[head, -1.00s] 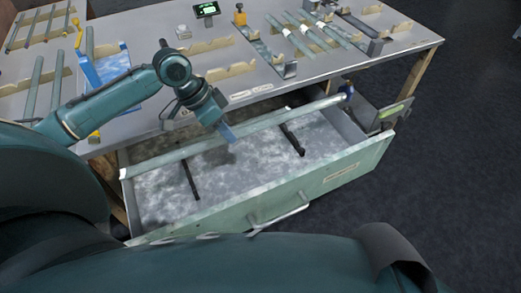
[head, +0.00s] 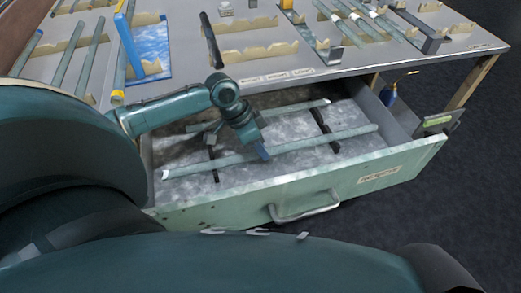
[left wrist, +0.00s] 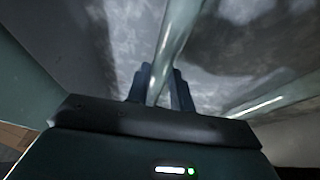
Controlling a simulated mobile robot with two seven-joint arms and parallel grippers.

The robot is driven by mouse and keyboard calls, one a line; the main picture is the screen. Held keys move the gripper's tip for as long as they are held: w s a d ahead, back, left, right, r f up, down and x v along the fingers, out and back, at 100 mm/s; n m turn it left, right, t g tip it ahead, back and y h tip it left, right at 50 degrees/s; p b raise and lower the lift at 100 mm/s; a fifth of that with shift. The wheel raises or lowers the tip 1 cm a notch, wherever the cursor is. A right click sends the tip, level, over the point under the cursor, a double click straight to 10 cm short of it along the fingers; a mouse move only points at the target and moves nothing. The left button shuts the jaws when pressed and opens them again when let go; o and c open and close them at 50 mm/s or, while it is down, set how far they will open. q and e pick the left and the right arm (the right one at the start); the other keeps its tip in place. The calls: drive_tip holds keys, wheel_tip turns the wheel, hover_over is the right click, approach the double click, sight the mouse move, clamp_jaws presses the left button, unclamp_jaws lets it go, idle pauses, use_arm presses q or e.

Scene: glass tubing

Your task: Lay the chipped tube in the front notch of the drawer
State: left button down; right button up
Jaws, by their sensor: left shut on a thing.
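My left gripper (head: 262,151) is shut on a long pale green glass tube (head: 300,141) inside the open drawer (head: 300,187). The tube lies lengthwise across the front part of two black notched rests (head: 325,125); whether it touches the notches I cannot tell. No chip on it can be made out. A second tube (head: 290,109) lies behind it across the rests, partly hidden by my left arm. In the left wrist view the held tube (left wrist: 175,42) passes between the fingers (left wrist: 160,88). My right gripper is not in view.
The bench top (head: 270,85) above the drawer carries wooden notched racks (head: 255,53), more tubes and a blue-framed stand (head: 150,48). The drawer front has a handle (head: 305,208).

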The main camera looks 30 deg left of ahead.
use_arm(q)
drive_tip(key=shift+f, duration=0.35)
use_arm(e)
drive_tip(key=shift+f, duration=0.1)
use_arm(q)
drive_tip(key=shift+f, duration=0.15)
drive_tip(key=c, duration=1.2)
unclamp_jaws()
drive_tip(key=p+v, duration=0.2)
drive_tip(key=v, duration=1)
drive_tip(key=shift+p, duration=0.3)
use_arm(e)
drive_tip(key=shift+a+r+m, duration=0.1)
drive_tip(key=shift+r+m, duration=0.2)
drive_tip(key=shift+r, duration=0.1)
